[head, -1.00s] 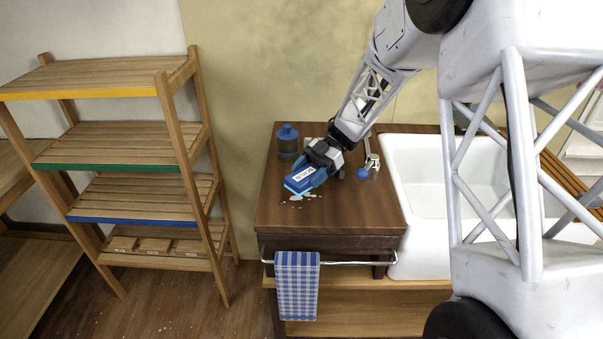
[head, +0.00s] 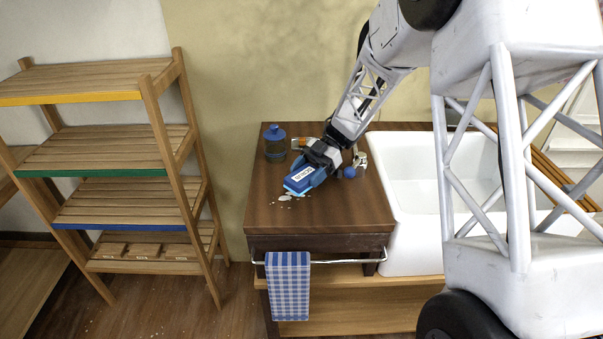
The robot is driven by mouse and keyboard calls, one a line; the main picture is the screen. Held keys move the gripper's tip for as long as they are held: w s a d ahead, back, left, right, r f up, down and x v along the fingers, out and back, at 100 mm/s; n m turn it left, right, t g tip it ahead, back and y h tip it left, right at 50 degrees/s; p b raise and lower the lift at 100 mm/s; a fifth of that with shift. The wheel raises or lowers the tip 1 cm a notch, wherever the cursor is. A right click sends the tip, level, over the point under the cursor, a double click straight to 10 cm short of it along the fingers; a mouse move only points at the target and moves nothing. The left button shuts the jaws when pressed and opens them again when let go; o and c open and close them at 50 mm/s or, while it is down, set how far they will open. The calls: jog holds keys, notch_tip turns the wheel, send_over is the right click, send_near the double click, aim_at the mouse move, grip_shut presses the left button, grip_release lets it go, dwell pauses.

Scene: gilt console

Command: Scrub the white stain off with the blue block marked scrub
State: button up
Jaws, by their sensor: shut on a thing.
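The blue block with a white label (head: 299,181) is in my gripper (head: 319,158), low over the wooden counter (head: 345,215). My gripper is shut on the block. The white stain (head: 285,197) shows as small pale patches on the counter at the block's near left edge. Part of the stain may be hidden under the block. I cannot tell for sure whether the block touches the counter.
A blue-capped bottle (head: 274,143) stands at the counter's back left. A blue ball-shaped item (head: 349,173) is right of my gripper. A white sink (head: 410,185) adjoins the right side. A checked towel (head: 288,285) hangs in front. Wooden shelves (head: 100,150) stand at left.

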jog(key=shift+s+d+f, duration=0.15)
jog(key=shift+d+f, duration=0.25)
jog(key=shift+d, duration=0.2)
jog(key=shift+s+d+f, duration=0.15)
jog(key=shift+d+f, duration=0.25)
jog(key=shift+d, duration=0.2)
jog(key=shift+r, duration=0.1)
jog(key=shift+a, duration=0.15)
jog(key=shift+a+r, duration=0.15)
jog(key=shift+a, duration=2.05)
jog(key=shift+a+r, duration=0.1)
jog(key=shift+a, duration=1.7)
jog(key=shift+a+r, duration=0.15)
jog(key=shift+a, duration=1.65)
jog(key=shift+r, duration=0.2)
